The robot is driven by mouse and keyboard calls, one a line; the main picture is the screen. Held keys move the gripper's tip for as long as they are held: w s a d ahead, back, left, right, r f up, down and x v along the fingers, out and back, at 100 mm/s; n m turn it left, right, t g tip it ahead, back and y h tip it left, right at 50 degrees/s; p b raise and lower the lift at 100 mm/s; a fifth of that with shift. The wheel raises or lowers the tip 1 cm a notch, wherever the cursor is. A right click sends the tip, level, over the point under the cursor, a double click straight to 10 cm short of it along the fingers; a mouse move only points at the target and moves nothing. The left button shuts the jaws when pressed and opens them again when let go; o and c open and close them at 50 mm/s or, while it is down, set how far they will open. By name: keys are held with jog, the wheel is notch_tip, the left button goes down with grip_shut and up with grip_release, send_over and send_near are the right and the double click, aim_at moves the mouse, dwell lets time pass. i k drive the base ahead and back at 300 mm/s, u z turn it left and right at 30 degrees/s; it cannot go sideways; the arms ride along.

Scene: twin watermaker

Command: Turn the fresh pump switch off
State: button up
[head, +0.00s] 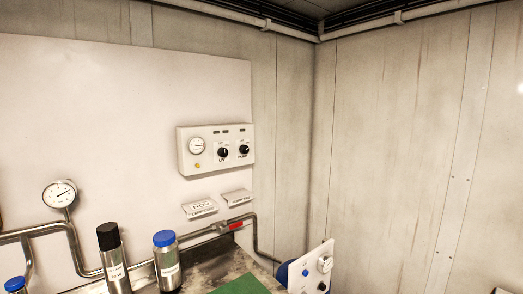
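A white control box (186,152) is mounted on the pale wall panel. It carries a round gauge, a yellow button or lamp (197,165) and two black rotary knobs. The left knob (222,152) has a label that looks like "UV". The right knob (243,149) has a label that may read "PUMP". The lettering is too small to be sure which is the fresh pump switch, and the knob positions are hard to read. My gripper is not in view.
Below are a pipe with a red-handled valve (236,226), a pressure gauge (60,194), a black-capped cylinder (114,262) and a blue-capped cylinder (168,264). A small tilted white panel (309,272) with switches stands lower right. Space before the box looks clear.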

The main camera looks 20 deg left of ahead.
aim_at(244, 149)
jog(key=u, duration=0.35)
jog(key=i, duration=0.7)
jog(key=u, duration=0.65)
